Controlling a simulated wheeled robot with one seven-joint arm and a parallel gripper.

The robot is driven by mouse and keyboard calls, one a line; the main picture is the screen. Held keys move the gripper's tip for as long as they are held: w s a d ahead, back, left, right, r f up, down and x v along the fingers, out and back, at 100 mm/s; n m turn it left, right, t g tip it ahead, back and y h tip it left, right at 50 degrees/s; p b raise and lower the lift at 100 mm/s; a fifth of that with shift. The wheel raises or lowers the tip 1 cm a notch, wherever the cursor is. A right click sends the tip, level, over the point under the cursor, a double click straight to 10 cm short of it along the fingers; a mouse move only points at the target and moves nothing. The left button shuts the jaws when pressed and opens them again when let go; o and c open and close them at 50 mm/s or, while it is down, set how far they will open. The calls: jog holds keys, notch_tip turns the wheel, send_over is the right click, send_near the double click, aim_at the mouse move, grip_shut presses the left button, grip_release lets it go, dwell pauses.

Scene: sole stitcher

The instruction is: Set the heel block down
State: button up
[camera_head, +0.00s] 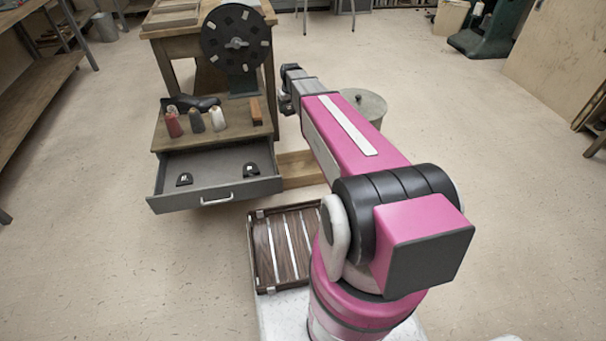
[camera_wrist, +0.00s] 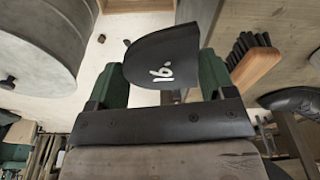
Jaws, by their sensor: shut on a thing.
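My gripper (camera_wrist: 162,78) is shut on a dark heel block (camera_wrist: 155,48) with a white number on it. The block sits between the two green finger pads in the wrist view. In the head view my gripper (camera_head: 288,104) hangs just right of the wooden bench; the block is too small to make out there. Two other dark blocks with white marks, a left one (camera_head: 184,179) and a right one (camera_head: 250,170), lie apart in the open grey drawer (camera_head: 218,180).
The bench top (camera_head: 228,131) carries red, dark and white spools (camera_head: 218,120), a dark shoe (camera_head: 190,103), a wooden-backed brush (camera_head: 256,111) and a black wheel machine (camera_head: 236,42). A grey lidded drum (camera_head: 369,106) stands right of my gripper. A slatted tray (camera_head: 264,250) lies in front of the drawer.

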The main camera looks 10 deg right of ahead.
jog(key=w+f+n, duration=0.1)
jog(key=w+f, duration=0.1)
jog(key=f, duration=1.8)
jog(key=w+f+n, duration=0.1)
jog(key=w+f, duration=0.2)
jog(key=f, duration=1.8)
jog(key=shift+a, duration=0.2)
notch_tip(320, 180, down, 10)
jog(key=shift+f, duration=0.1)
jog(key=o, duration=0.6)
jog(key=shift+c, duration=0.2)
jog(key=shift+o, duration=0.5)
